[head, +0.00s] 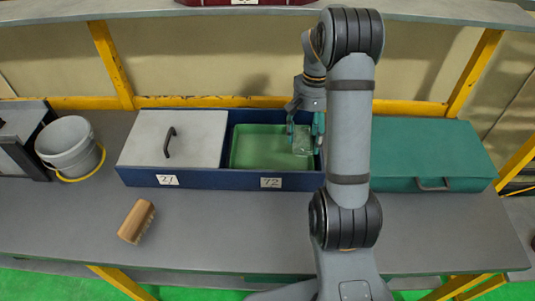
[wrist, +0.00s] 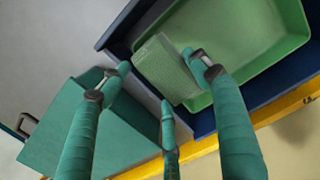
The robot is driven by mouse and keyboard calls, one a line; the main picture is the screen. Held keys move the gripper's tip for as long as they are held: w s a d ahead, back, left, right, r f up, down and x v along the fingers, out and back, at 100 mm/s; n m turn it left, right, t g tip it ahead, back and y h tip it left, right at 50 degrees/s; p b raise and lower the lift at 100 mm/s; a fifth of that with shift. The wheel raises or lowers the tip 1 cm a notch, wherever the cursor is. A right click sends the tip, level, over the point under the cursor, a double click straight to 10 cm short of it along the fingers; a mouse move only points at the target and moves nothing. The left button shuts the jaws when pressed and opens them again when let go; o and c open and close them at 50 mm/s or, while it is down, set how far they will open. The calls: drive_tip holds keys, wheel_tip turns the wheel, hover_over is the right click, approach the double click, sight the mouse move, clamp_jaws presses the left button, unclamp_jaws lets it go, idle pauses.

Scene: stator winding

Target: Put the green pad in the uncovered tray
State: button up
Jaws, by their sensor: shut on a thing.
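The green pad (head: 302,142) is a flat, pale green block at the right end of the uncovered green tray (head: 255,147). My gripper (head: 305,130) is over that end of the tray, pointing down, shut on the pad. In the wrist view, the pad (wrist: 163,68) shows between the teal fingers of my gripper (wrist: 160,75), overlapping the inside of the tray (wrist: 245,45). I cannot tell whether the pad touches the tray floor. My arm hides the area just right of the tray.
The tray sits in a blue case (head: 218,177), its other compartment under a grey lid (head: 168,137) with a handle. A teal box (head: 430,150) is to the right. The front bench is mostly clear.

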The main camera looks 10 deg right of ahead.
drive_tip(key=p, duration=0.2)
hover_over(276, 163)
drive_tip(key=f, duration=0.5)
drive_tip(key=shift+w+f, duration=0.1)
drive_tip(key=shift+w, duration=0.1)
wheel_tip(276, 163, down, 3)
drive_tip(key=shift+f+p, duration=0.1)
drive_tip(key=shift+p, duration=0.45)
drive_tip(key=shift+f, duration=0.45)
drive_tip(key=shift+f, duration=0.1)
drive_tip(key=o, duration=0.7)
drive_tip(key=shift+f, duration=0.1)
drive_tip(key=shift+o, duration=1.2)
